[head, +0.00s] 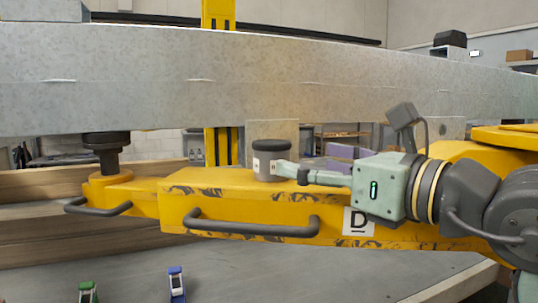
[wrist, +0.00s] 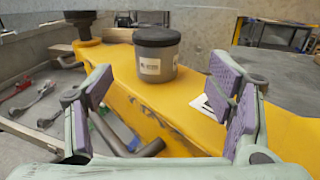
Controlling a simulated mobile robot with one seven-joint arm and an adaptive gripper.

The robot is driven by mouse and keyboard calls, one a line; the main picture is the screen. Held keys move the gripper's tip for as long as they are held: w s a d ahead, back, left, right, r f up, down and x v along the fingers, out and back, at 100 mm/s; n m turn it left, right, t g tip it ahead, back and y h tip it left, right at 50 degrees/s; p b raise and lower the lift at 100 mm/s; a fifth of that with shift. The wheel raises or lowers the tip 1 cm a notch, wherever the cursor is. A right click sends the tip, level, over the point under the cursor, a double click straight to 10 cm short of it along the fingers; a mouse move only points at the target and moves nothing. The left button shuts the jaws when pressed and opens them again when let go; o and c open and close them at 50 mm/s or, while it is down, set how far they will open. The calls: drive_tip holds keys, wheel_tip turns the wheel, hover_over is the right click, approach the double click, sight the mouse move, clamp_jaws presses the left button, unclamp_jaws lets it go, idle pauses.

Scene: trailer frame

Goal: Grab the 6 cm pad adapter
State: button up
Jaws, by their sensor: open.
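A grey cylindrical pad adapter (head: 264,161) with a black top and a white label stands upright on the yellow lift arm (head: 190,205). The label is too small to read for a size. In the wrist view the adapter (wrist: 157,60) stands ahead, between the lines of my two fingers, slightly left of centre. My gripper (head: 285,172) is open and empty, reaching in from the right at about the adapter's height. In the head view its fingertips overlap the adapter's right side. In the wrist view (wrist: 160,82) purple finger pads show on both sides, with a gap in front.
A large grey beam (head: 200,80) runs low above the adapter and arm. A black pad (head: 106,145) stands at the lift arm's left end, under the beam. Dark handles (head: 250,227) stick out from the arm's front. Green (head: 87,291) and blue (head: 176,284) items stand below.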

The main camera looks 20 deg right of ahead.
sight(272, 141)
drive_tip(key=x, duration=0.3)
drive_tip(key=shift+w+a+r+p, duration=0.1)
drive_tip(key=shift+w+a+p, duration=0.15)
drive_tip(key=shift+w+p, duration=0.1)
drive_tip(key=w+p, duration=0.1)
drive_tip(key=w+a, duration=0.1)
drive_tip(key=w, duration=0.1)
drive_tip(key=w+r+p, duration=0.1)
drive_tip(key=shift+w+a+r+p, duration=0.1)
drive_tip(key=shift+w+a+p, duration=0.05)
drive_tip(key=shift+a+p, duration=0.25)
drive_tip(key=shift+w+a, duration=0.1)
drive_tip(key=shift+w, duration=0.25)
drive_tip(key=shift+c, duration=0.2)
drive_tip(key=c, duration=1.6)
drive_tip(key=shift+c, duration=0.6)
